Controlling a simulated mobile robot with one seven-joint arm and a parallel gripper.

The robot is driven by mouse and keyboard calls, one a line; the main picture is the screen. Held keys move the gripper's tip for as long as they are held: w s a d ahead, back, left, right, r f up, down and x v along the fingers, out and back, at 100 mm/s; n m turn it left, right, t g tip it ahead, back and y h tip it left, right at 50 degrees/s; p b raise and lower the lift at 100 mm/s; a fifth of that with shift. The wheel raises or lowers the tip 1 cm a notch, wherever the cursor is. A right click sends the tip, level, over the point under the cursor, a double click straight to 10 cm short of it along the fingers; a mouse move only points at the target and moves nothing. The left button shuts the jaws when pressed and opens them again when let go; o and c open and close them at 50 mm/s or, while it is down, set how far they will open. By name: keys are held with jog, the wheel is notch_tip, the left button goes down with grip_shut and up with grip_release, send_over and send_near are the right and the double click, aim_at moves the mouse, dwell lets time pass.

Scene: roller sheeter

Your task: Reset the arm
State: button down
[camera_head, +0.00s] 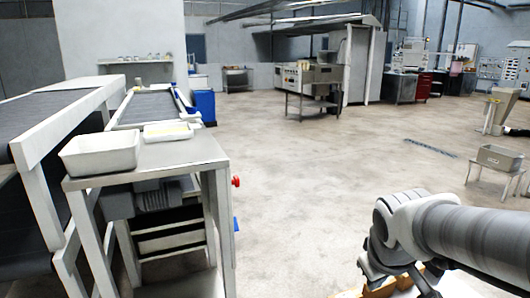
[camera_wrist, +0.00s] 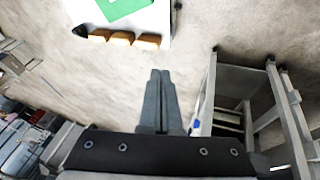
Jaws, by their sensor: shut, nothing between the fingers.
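My gripper (camera_wrist: 160,76) shows in the wrist view with its two dark fingers together and nothing between them. It hangs over bare concrete floor, apart from everything around it. In the head view my arm reaches in from the lower right, bent at a grey joint; the gripper's fingertips cannot be made out there.
In the wrist view, a white surface with a green patch (camera_wrist: 122,8) and several tan blocks (camera_wrist: 121,38) lies beyond the fingers. A metal-framed stand (camera_wrist: 206,95) is at right.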

jog(key=s+a+r+m+y+p, duration=0.1)
jog(key=s+a+r+m, duration=0.15)
jog(key=s, duration=0.35)
jog(key=s+a+r+m+y, duration=0.1)
jog(key=s+a+r, duration=0.1)
jog(key=s+a, duration=0.25)
notch_tip(320, 180, up, 21)
jog(key=p, duration=2)
jog(key=shift+s+d+t, duration=0.15)
jog(key=shift+d+t, duration=0.25)
jog(key=shift+d+f, duration=0.1)
